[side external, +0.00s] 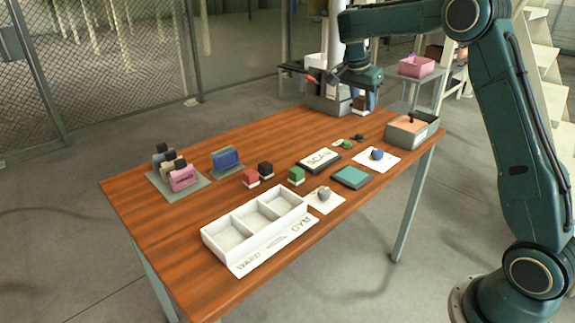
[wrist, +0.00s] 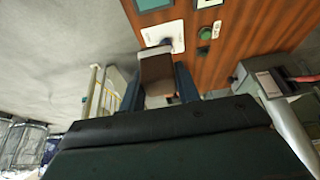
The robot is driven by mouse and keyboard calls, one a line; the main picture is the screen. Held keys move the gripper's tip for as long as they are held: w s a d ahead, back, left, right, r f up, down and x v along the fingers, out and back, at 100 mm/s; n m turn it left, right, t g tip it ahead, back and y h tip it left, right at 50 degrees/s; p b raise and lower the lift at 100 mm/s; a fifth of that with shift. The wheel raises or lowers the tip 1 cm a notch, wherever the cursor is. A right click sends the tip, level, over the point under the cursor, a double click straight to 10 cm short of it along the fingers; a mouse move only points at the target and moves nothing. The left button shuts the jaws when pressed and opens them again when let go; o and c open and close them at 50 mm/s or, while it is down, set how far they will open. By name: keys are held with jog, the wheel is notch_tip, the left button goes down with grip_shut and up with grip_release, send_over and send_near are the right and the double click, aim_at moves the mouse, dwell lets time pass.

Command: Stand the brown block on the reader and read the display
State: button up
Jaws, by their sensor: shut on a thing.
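My gripper (side external: 362,100) is above the far right part of the table, shut on a brown block (side external: 358,103) with a pale lower part. In the wrist view the brown block (wrist: 156,68) sits between the two blue-grey fingers of my gripper (wrist: 158,84). The reader appears to be the white pad lettered SCAN (side external: 320,160), flat near the middle of the table, apart from the block. I cannot make out a readable display.
A white three-compartment tray (side external: 255,226) is at the front. Red (side external: 250,178) and green (side external: 296,176) blocks, a teal pad (side external: 351,177) and a card with a blue object (side external: 377,154) are nearby. A grey open box (side external: 412,133) stands at the right edge. Small bags (side external: 183,178) stand at left.

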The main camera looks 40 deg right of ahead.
notch_tip(320, 180, down, 16)
jog(key=shift+r, duration=0.15)
dwell(0.4)
jog(key=shift+f, duration=2.15)
jog(key=shift+f, duration=0.2)
jog(key=o, duration=1)
jog(key=shift+c, duration=0.2)
jog(key=v, duration=1.2)
jog(key=shift+r, duration=0.25)
